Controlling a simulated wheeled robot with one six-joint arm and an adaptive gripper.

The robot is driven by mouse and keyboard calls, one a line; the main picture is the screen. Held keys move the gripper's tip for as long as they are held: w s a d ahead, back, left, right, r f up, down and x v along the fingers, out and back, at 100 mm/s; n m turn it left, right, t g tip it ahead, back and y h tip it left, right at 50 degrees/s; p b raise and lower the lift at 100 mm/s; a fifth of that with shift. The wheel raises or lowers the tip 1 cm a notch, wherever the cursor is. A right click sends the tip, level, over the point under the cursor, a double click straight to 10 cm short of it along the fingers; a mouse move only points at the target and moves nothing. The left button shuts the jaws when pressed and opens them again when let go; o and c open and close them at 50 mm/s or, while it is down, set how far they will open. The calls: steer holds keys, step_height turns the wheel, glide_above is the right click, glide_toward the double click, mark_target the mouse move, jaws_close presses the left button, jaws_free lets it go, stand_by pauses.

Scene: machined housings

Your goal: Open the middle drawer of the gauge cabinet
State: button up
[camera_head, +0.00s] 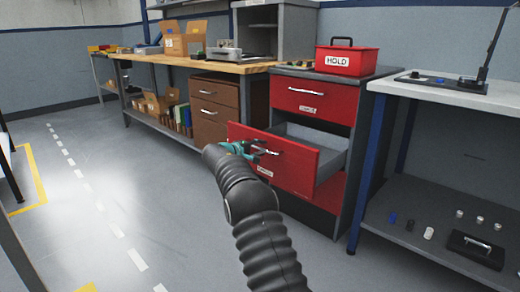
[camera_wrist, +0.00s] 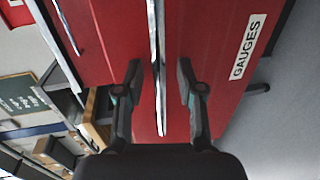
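The red gauge cabinet (camera_head: 358,118) stands at centre right in the head view, its top drawer (camera_head: 312,95) shut. The middle drawer (camera_head: 298,170) is pulled well out, showing its grey inside (camera_head: 310,135). My gripper (camera_head: 262,150) is at this drawer's front, by the silver handle. In the wrist view the red drawer front with a GAUGES label (camera_wrist: 248,47) fills the middle. The handle (camera_wrist: 158,70) runs between my two fingers, which stand apart with a gap visible on each side of it. The lower drawer is partly hidden behind the open one.
A red HOLD box (camera_head: 347,61) sits on the cabinet top. A brown drawer unit (camera_head: 208,112) stands left under a wooden bench (camera_head: 180,62). A grey workbench (camera_head: 440,92) with a lower shelf is close on the right. The floor (camera_head: 110,190) at left is open.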

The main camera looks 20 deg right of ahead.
steer(key=shift+a, duration=0.25)
steer(key=v, duration=1.2)
steer(key=shift+f, duration=0.1)
